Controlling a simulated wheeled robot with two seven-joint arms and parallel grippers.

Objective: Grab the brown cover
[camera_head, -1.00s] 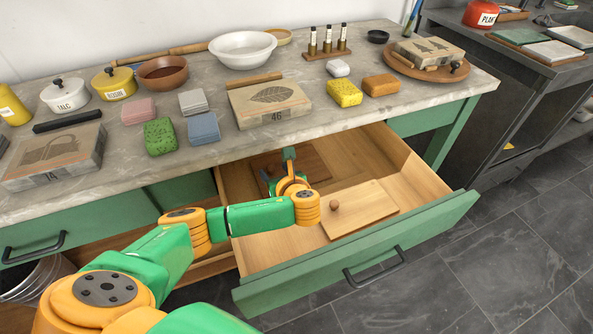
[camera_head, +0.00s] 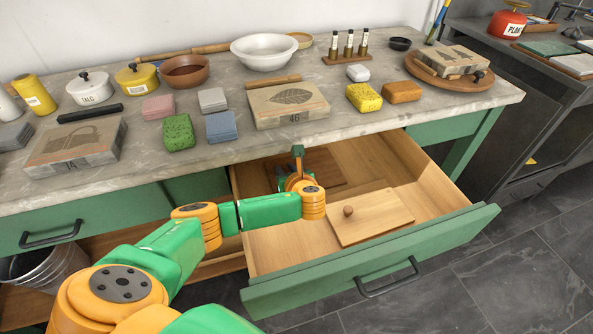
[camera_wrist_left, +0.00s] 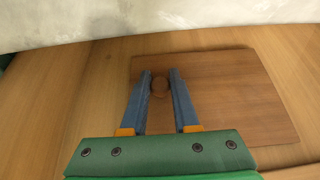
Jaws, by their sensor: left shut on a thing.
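The brown cover (camera_head: 325,168) is a dark brown flat board lying at the back of the open drawer, partly hidden behind my left wrist in the head view. My left gripper (camera_wrist_left: 161,76) is shut on this knob, with one blue finger on each side. My right gripper is in neither view.
A lighter wooden cover (camera_head: 375,217) with a knob lies nearer in the open drawer (camera_head: 455,188). The worktop (camera_head: 345,130) overhangs the drawer's back. It carries a leaf-printed block (camera_head: 288,101), sponges and bowls.

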